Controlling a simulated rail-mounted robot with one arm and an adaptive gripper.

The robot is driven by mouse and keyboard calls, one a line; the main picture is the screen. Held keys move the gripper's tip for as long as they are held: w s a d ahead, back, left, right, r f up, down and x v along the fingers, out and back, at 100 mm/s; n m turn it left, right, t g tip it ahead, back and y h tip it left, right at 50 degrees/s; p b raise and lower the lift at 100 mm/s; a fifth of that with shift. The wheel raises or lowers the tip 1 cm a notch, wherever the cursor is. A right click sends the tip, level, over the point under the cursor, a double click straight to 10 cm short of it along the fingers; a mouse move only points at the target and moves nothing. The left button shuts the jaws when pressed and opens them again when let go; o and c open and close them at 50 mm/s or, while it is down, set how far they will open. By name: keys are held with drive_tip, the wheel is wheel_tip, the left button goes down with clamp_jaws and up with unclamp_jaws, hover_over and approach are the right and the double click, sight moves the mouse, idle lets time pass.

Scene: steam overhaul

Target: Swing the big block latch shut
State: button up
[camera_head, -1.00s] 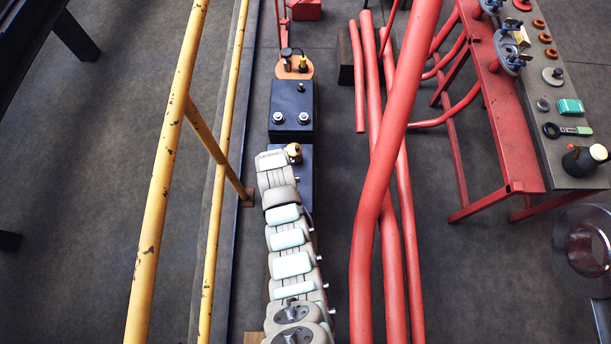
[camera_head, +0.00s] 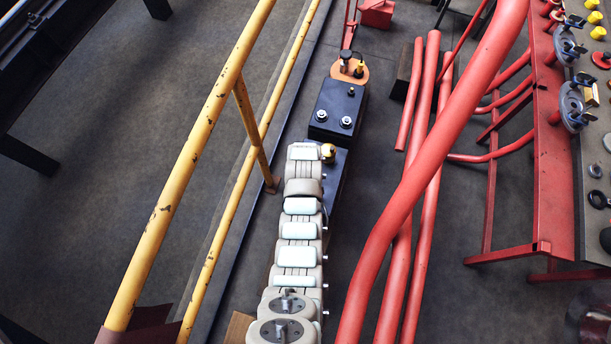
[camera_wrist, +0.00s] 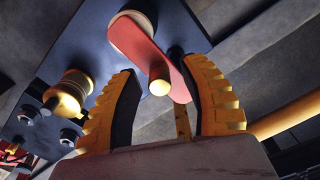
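In the wrist view a red latch bar (camera_wrist: 150,50) lies across a dark block plate (camera_wrist: 75,45). Its upper end is at a round pivot, and a peg with a bright brass tip (camera_wrist: 159,85) stands on it. My gripper (camera_wrist: 165,85) has two yellow ribbed fingers, apart, with the peg in the gap between them. No clear contact shows on either finger. A brass spool-shaped knob (camera_wrist: 70,92) is left of the left finger. In the head view my arm reaches a dark block, where a brass knob (camera_head: 328,152) shows; my fingers and the latch bar are hidden there.
Another dark block (camera_head: 339,108) with two bolts stands beyond my arm's end. Yellow rails (camera_head: 200,125) run along the left and thick red pipes (camera_head: 440,140) along the right. A red-framed bench (camera_head: 555,150) with several parts is at far right.

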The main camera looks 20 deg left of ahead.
idle(0.3)
wheel_tip(320, 180, up, 12)
idle(0.8)
idle(0.4)
